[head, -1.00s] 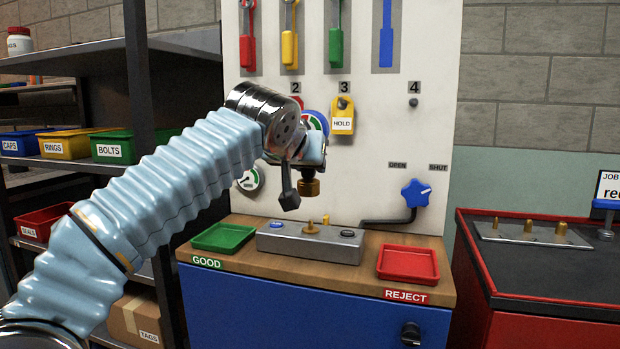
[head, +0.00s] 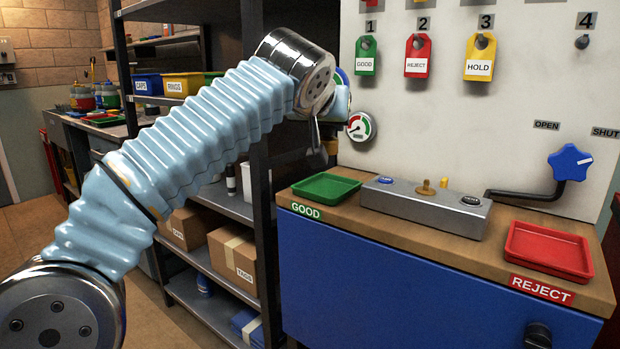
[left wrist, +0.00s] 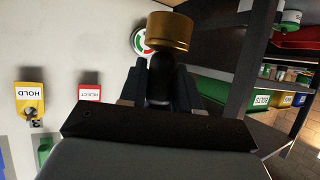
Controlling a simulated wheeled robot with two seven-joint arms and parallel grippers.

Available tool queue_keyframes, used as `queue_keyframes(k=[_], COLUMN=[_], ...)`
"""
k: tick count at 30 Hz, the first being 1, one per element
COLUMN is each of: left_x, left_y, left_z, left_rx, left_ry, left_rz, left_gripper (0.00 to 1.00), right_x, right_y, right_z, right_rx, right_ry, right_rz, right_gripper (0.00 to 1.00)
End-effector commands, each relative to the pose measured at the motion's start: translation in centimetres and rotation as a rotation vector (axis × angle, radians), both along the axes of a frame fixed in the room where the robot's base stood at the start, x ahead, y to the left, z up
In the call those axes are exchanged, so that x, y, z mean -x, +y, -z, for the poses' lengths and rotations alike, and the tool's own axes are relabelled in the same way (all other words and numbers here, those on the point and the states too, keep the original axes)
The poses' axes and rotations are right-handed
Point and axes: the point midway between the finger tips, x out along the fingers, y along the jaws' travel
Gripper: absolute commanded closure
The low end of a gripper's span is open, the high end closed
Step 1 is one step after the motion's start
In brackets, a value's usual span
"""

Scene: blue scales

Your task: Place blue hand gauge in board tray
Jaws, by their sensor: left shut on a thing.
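In the left wrist view the fingers (left wrist: 160,88) close on a dark stem below the brass fitting (left wrist: 170,32). A green tray (head: 325,187) marked GOOD and a red tray (head: 550,250) marked REJECT look empty. No tray is labelled as the board tray. My right gripper is out of view.
A grey test block (head: 425,207) with brass fittings stands between the trays. A blue star-knob lever (head: 569,163) juts out at right. A wall dial (head: 360,127) and hanging tags are on the board. A dark shelf rack (head: 263,180) stands left of the cabinet; a farther bench (head: 85,120) is behind.

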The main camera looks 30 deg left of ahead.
Motion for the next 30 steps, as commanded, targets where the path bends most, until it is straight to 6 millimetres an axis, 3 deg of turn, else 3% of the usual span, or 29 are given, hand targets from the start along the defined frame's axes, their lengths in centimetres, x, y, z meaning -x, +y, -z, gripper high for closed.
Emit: queue_keyframes(k=[7,12,22,25,30], left_x=[-6.0,-8.0,-10.3,-10.1,-10.1], left_y=[3.5,4.5,5.9,5.7,5.7], left_z=[2.9,6.0,9.2,11.1,11.9], left_rx=[-0.001,-0.002,-0.001,-0.001,-0.001], left_ry=[0.003,0.001,0.002,0.002,-0.002], left_rz=[-0.005,-0.001,-0.001,0.001,0.0], left_gripper=[1.0,1.0,1.0,1.0,1.0], right_x=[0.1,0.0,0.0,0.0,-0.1], right_y=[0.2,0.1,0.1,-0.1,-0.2], right_z=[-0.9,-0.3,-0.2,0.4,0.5], right_rx=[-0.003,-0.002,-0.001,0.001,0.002], right_ry=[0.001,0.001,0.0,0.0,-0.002], right_rz=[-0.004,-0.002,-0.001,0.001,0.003], right_gripper=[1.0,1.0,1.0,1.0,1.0])
